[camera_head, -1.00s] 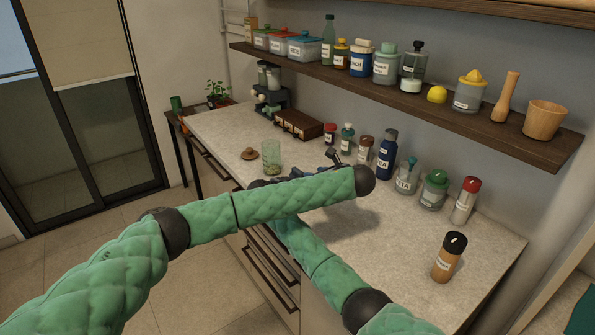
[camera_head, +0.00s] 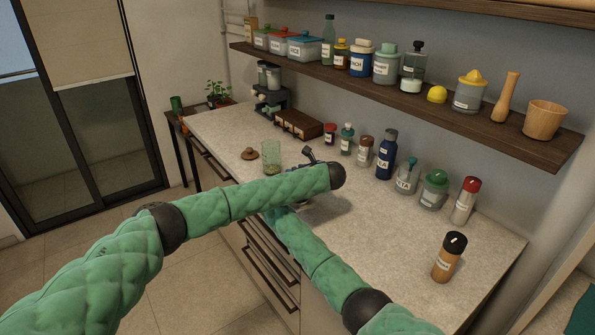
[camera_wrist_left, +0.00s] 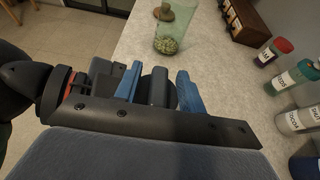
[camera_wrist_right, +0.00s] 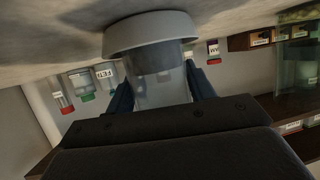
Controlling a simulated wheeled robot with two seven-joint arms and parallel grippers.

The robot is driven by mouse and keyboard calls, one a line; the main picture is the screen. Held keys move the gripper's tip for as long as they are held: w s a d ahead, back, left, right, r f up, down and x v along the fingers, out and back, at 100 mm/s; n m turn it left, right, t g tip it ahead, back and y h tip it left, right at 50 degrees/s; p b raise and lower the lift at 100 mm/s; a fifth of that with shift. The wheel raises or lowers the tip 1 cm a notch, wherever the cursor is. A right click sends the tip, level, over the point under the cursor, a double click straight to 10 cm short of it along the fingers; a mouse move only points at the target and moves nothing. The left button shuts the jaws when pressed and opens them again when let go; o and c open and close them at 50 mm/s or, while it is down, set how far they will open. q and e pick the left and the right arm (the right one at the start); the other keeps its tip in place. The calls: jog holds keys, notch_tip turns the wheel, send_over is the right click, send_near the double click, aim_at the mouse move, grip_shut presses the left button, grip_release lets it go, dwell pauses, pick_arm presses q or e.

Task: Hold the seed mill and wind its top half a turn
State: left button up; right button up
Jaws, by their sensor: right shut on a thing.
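The seed mill (camera_wrist_right: 160,87), a clear body with a wider pale grey end, is between the blue fingers of my right gripper (camera_wrist_right: 162,92), which is shut on it. The right wrist picture is upside down, with the counter at its top. My left gripper (camera_wrist_left: 158,88) has its blue fingers apart on both sides of a dark round part, probably the mill's top; a small gap seems to show. In the head view, my left arm hides the mill and most of the left gripper (camera_head: 293,170); my right gripper is hidden there.
A green glass of seeds (camera_head: 271,158) and a brown knobbed lid (camera_head: 249,154) stand close by on the counter (camera_head: 360,240). Labelled jars line the wall, including a blue bottle (camera_head: 385,155). A brown shaker (camera_head: 449,258) stands near the right; the front right is clear.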

pick_arm(q)
grip_shut()
jog(key=shift+d+n+g+y, duration=0.1)
jog(key=shift+n+g+y, duration=0.2)
jog(key=shift+n+y, duration=0.1)
jog(key=n+g+y, duration=0.2)
jog(key=shift+n, duration=0.4)
jog(key=shift+r+n+g+y, duration=0.1)
jog(key=shift+n+g+y, duration=1)
jog(key=shift+n+g, duration=0.9)
jog(key=shift+g, duration=0.5)
grip_release()
